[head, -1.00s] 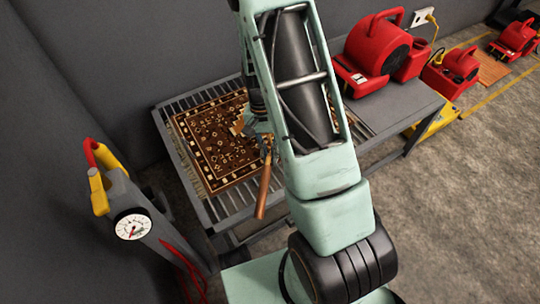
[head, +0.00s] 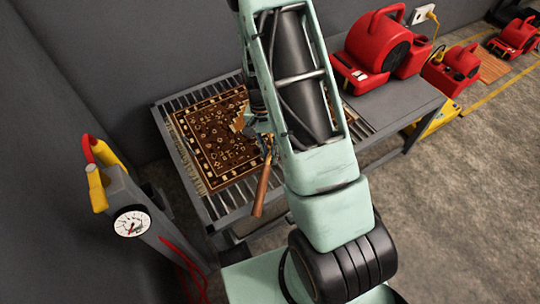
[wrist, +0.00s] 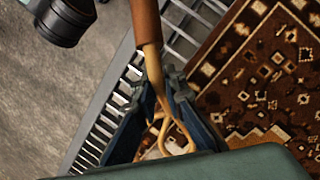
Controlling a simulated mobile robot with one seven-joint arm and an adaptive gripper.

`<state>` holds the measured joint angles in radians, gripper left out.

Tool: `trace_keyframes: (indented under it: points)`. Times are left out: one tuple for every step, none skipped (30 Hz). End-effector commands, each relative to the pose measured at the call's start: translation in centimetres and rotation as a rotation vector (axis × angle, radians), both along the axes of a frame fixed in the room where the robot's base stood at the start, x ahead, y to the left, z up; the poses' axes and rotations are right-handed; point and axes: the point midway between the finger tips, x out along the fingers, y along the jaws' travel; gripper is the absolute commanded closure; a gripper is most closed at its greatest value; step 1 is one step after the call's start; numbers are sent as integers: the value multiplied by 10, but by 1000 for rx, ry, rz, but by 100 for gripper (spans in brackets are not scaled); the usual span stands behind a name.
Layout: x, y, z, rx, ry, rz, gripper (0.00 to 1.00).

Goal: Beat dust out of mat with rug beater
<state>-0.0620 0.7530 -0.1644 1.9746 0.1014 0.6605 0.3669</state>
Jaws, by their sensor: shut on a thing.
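The mat (head: 212,140) is brown with a dark border and a cream pattern. It lies flat on a slatted metal table (head: 222,208) and fills the right of the wrist view (wrist: 250,75). My gripper (wrist: 160,92) is shut on the rug beater between its two dark fingers. The beater's brown wooden handle (head: 262,190) sticks out past the table's near edge in the head view. Its pale cane loops (wrist: 172,130) are partly hidden behind my gripper. In the head view my gripper (head: 262,135) is over the mat's right side. I cannot tell whether the loops touch the mat.
A large red blower (head: 378,45) stands on the table's right end. A gauge post (head: 130,222) with red and yellow handles stands at the near left. Grey walls close off the back and left. Open concrete floor (head: 450,190) lies to the right.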

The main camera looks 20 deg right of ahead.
Motion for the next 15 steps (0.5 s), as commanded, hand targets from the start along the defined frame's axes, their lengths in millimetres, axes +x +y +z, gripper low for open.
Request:
trace_keyframes:
  points:
    - [0, 0, 9, 0, -1, 0, 100]
    - [0, 0, 10, 0, -1, 0, 100]
    - [0, 0, 11, 0, 0, 0, 100]
    - [0, 0, 10, 0, 0, 0, 100]
    - [0, 0, 10, 0, 0, 0, 100]
    - [0, 0, 9, 0, 0, 0, 100]
    - [0, 0, 9, 0, 0, 0, 100]
    - [0, 0, 9, 0, 0, 0, 100]
    - [0, 0, 9, 0, 0, 0, 100]
    - [0, 0, 9, 0, 0, 0, 100]
    - [0, 0, 8, 0, 0, 0, 100]
    - [0, 0, 6, 0, 0, 0, 100]
    - [0, 0, 4, 0, 0, 0, 100]
    - [0, 0, 0, -1, 1, 0, 100]
    - [0, 0, -5, -1, 1, 0, 100]
